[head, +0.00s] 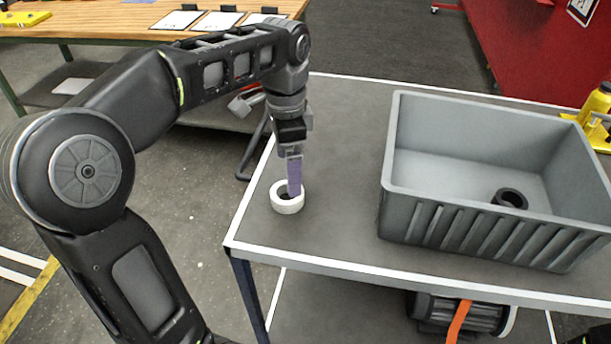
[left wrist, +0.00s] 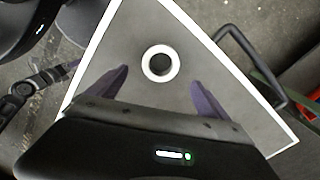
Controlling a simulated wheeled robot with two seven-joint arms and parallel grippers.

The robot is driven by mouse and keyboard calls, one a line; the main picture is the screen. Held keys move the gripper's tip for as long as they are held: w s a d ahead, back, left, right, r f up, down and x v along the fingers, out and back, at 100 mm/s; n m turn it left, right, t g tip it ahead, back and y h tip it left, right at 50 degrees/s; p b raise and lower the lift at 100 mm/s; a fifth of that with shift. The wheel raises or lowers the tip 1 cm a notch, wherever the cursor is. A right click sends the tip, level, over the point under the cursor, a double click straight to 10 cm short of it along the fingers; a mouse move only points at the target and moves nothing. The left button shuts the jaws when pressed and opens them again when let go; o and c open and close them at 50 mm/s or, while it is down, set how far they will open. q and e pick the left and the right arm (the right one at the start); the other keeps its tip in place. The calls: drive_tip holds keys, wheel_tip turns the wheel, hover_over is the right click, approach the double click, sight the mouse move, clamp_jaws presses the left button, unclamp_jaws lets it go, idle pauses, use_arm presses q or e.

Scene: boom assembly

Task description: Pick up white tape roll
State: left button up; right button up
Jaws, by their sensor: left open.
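The white tape roll (head: 286,205) lies flat on the grey table top (head: 330,150), near its left corner in the head view. It also shows in the left wrist view as a white ring (left wrist: 147,73) with a dark hole. My left gripper (head: 294,188) points down over the roll, and its purple finger overlaps the roll in the head view. In the left wrist view my left gripper (left wrist: 158,85) is open and empty, with one finger to each side and the roll ahead between them. Whether a finger touches the roll cannot be told. My right gripper is not in view.
A grey bin (head: 450,222) stands on the table right of the roll, with a black roll (head: 510,198) inside. A yellow bottle (head: 597,104) is at the far right. The table between roll and bin is clear. A wooden workbench (head: 110,22) stands behind.

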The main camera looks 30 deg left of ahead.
sight(287, 196)
use_arm(q)
drive_tip(key=shift+w, duration=0.25)
drive_tip(key=shift+s+r, duration=0.15)
drive_tip(key=shift+s, duration=0.15)
drive_tip(key=shift+w+f, duration=0.1)
drive_tip(key=shift+f, duration=1.25)
wheel_tip(287, 196, down, 5)
drive_tip(key=shift+f+p, duration=0.1)
drive_tip(key=shift+p, duration=0.45)
drive_tip(key=shift+c, duration=0.3)
drive_tip(key=c, duration=1.4)
